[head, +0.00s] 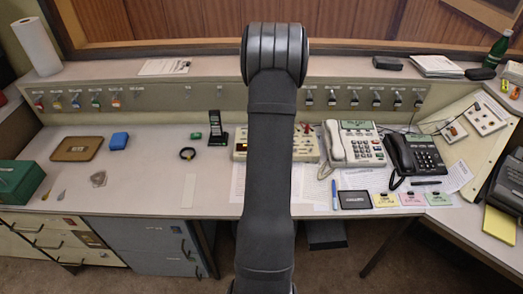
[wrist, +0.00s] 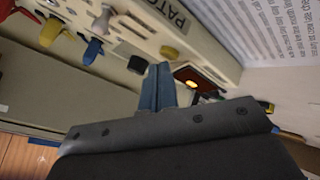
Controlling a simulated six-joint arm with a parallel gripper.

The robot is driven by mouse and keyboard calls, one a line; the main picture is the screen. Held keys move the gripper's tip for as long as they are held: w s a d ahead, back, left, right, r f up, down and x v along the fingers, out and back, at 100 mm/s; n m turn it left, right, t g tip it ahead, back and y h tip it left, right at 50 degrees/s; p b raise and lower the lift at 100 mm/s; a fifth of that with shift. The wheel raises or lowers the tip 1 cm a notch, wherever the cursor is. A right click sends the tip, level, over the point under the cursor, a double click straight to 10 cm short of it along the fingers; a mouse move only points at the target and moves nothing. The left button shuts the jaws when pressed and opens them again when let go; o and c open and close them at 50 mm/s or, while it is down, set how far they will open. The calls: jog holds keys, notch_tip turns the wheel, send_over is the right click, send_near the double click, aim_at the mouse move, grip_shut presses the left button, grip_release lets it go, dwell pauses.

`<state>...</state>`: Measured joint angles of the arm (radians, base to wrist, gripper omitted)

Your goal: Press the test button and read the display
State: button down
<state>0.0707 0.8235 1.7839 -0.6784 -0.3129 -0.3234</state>
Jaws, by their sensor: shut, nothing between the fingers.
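A beige patch panel (wrist: 120,30) slants across the wrist view, with part of its lettering showing. It carries coloured levers, a pale round-topped knob (wrist: 101,22), a yellow button (wrist: 169,52) and a dark round button (wrist: 138,64). A small dark-framed window with a red-amber glow (wrist: 192,76) looks like the display; I cannot read it. No label shows which button is the test button. My gripper (wrist: 157,80) is shut and empty, its fingertips close to the dark button and the display; contact cannot be told. In the head view my arm hides the gripper and much of the panel (head: 307,148).
A cream phone (head: 355,145) and a black phone (head: 418,155) stand right of the panel. A small black stand (head: 217,130) is to its left. A blue pen (head: 334,193) and a dark pad (head: 355,200) lie in front. The left desk has free room.

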jog(key=shift+f, duration=0.4)
dwell(0.6)
jog(key=shift+r, duration=0.85)
jog(key=shift+r, duration=2.5)
jog(key=shift+r, duration=1.7)
jog(key=shift+f, duration=0.15)
